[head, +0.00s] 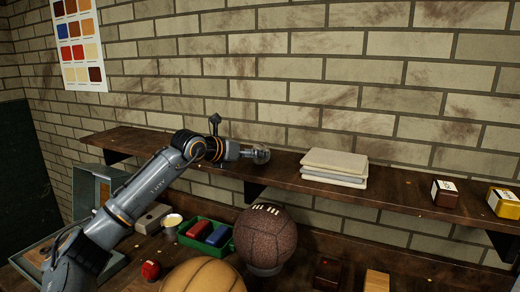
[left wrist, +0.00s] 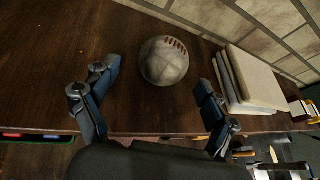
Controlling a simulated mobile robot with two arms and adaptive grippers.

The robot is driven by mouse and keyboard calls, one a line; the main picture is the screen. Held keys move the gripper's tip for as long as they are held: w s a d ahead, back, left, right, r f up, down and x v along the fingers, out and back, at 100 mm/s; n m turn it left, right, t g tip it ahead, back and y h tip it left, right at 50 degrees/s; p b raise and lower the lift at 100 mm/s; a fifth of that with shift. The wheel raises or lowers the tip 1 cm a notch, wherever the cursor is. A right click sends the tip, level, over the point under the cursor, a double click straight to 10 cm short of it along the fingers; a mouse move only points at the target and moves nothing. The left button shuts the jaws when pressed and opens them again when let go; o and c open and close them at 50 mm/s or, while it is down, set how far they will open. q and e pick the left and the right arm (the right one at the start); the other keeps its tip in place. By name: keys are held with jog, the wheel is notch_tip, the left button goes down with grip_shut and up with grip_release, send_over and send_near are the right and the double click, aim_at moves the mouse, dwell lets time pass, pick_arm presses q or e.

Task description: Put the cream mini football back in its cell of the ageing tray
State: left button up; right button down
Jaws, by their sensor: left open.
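A small pale cream ball with red stitching, the mini football (left wrist: 164,61), rests on the dark wooden shelf in the left wrist view. In the head view it (head: 262,155) is small and partly hidden at the end of my left gripper (head: 243,153). My left gripper is open, its fingers apart on either side of the ball's near side in the left wrist view (left wrist: 156,77); no contact shows. A grey-edged tray (head: 28,262) lies at lower left, partly hidden by my arm; I cannot tell whether it is the ageing tray. My right gripper is not in view.
Pale stacked slabs (head: 334,166) lie on the shelf (head: 400,186) right of the ball. A brick wall stands behind. Below are a brown ball (head: 265,238), a tan ball (head: 203,277) and a green tray (head: 222,249) with red and blue blocks. Small boxes (head: 445,193) stand farther right.

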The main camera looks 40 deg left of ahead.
pick_arm(q)
jog(key=p+x, duration=0.3)
jog(key=x, duration=0.1)
jog(key=shift+w+d+r, duration=0.15)
jog(key=shift+w+r, duration=0.05)
jog(key=shift+r, duration=0.1)
jog(key=shift+w+f, duration=0.2)
jog(key=shift+s, duration=0.1)
jog(key=shift+c, duration=0.8)
jog(key=c, duration=1.1)
jog(key=shift+c, duration=0.8)
jog(key=shift+r, duration=0.15)
